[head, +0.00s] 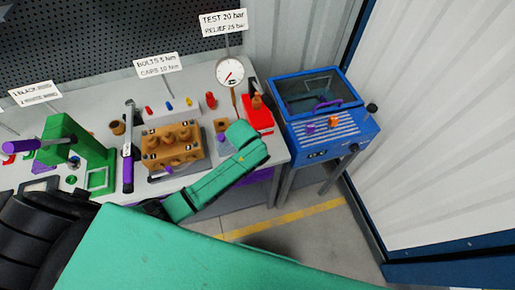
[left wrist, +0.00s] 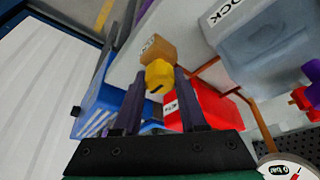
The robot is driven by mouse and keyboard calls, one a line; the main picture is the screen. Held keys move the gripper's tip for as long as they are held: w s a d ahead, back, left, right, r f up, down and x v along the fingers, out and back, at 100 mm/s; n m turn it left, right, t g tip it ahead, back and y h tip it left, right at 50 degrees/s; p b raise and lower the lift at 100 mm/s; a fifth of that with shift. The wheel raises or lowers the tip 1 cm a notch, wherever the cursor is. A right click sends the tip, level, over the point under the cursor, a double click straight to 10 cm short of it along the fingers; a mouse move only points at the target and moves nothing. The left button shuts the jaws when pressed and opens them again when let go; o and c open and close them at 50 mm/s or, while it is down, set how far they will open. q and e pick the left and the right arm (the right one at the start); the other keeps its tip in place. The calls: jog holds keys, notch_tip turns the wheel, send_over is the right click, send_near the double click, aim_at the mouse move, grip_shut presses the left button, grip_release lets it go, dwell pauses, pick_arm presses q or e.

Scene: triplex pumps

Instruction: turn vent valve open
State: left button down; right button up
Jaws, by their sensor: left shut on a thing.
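The vent valve shows in the left wrist view as a yellow knob (left wrist: 159,76) on a small tan-brown block (left wrist: 158,48). My left gripper (left wrist: 160,72) has its two dark purple fingers on either side of the knob and is shut on it. In the head view the brown block (head: 220,124) stands on the bench below the gauge, just left of my green wrist. The knob is hidden there, and my left gripper (head: 222,137) is mostly covered by the wrist. My right gripper is in neither view.
A pressure gauge (head: 230,72) stands behind the block. A red box (head: 256,115) is close to the right of my wrist. A brown pump block (head: 172,147) is to the left on the bench. A blue cabinet (head: 345,140) stands further right, with clear floor in front.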

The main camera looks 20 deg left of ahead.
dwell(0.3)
pick_arm(q)
jog(key=shift+c, duration=2.3)
grip_release()
jog(key=b+v, duration=0.1)
jog(key=v, duration=1.3)
jog(key=shift+r+b, duration=0.25)
jog(key=shift+b, duration=0.05)
jog(key=shift+s+d, duration=0.15)
jog(key=shift+s, duration=0.05)
